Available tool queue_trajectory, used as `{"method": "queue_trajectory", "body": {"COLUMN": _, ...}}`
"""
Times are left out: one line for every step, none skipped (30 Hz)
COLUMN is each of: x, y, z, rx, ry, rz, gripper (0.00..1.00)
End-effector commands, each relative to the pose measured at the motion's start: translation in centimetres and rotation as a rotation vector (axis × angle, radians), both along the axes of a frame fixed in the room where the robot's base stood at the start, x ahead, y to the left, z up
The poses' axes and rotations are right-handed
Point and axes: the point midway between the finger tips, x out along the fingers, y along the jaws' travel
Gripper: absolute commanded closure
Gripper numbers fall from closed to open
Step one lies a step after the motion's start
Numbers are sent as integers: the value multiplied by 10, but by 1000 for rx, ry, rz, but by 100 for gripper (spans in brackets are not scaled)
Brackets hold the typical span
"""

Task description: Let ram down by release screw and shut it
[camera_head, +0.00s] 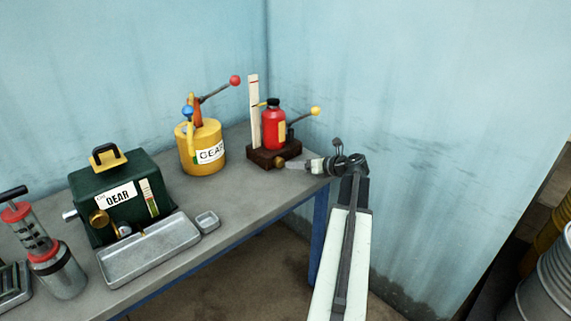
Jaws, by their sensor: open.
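A red bottle jack (273,130) with a black cap and a yellow label stands upright on a dark brown block (262,158) near the table's back right corner. A white upright scale (253,112) with red marks stands just left of it. A lever with a yellow knob (315,111) sticks out to the right. A brass release screw knob (279,162) shows low at the block's front. My gripper (290,165) reaches in from the right at the knob's height, open, its tips close to the knob. I cannot tell whether they touch it. How far the ram is raised is unclear.
A yellow oil can (202,147) with a red-knobbed lever stands left of the jack. A green gear box (113,190), a metal tray (148,252), a small dish (207,221) and a pump canister (56,270) stand further left. Blue walls close off the back and right.

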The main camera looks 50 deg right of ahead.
Motion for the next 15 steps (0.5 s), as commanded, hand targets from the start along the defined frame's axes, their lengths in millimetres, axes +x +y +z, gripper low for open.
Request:
{"method": "queue_trajectory", "body": {"x": 1, "y": 2, "z": -1, "rx": -2, "ry": 0, "rz": 1, "gripper": 39}}
{"method": "queue_trajectory", "body": {"x": 2, "y": 2, "z": -2, "rx": -2, "ry": 0, "rz": 1, "gripper": 39}}
{"method": "queue_trajectory", "body": {"x": 4, "y": 2, "z": -3, "rx": -3, "ry": 0, "rz": 1, "gripper": 39}}
{"method": "queue_trajectory", "body": {"x": 6, "y": 2, "z": -4, "rx": -3, "ry": 0, "rz": 1, "gripper": 39}}
{"method": "queue_trajectory", "body": {"x": 9, "y": 2, "z": -6, "rx": -4, "ry": 0, "rz": 1, "gripper": 39}}
{"method": "queue_trajectory", "body": {"x": 14, "y": 2, "z": -8, "rx": -5, "ry": 0, "rz": 2, "gripper": 39}}
{"method": "queue_trajectory", "body": {"x": 18, "y": 2, "z": -10, "rx": -5, "ry": 0, "rz": 1, "gripper": 39}}
{"method": "queue_trajectory", "body": {"x": 23, "y": 2, "z": -12, "rx": -6, "ry": 0, "rz": 1, "gripper": 39}}
{"method": "queue_trajectory", "body": {"x": 30, "y": 3, "z": -15, "rx": -6, "ry": 0, "rz": 2, "gripper": 39}}
{"method": "queue_trajectory", "body": {"x": 35, "y": 3, "z": -17, "rx": -6, "ry": 0, "rz": 2, "gripper": 39}}
{"method": "queue_trajectory", "body": {"x": 40, "y": 3, "z": -20, "rx": -6, "ry": 0, "rz": 1, "gripper": 39}}
{"method": "queue_trajectory", "body": {"x": 48, "y": 4, "z": -23, "rx": -6, "ry": -1, "rz": 1, "gripper": 39}}
{"method": "queue_trajectory", "body": {"x": 53, "y": 4, "z": -24, "rx": -6, "ry": -1, "rz": 1, "gripper": 39}}
{"method": "queue_trajectory", "body": {"x": 58, "y": 4, "z": -26, "rx": -6, "ry": -1, "rz": 1, "gripper": 39}}
{"method": "queue_trajectory", "body": {"x": 64, "y": 4, "z": -28, "rx": -6, "ry": -1, "rz": 1, "gripper": 39}}
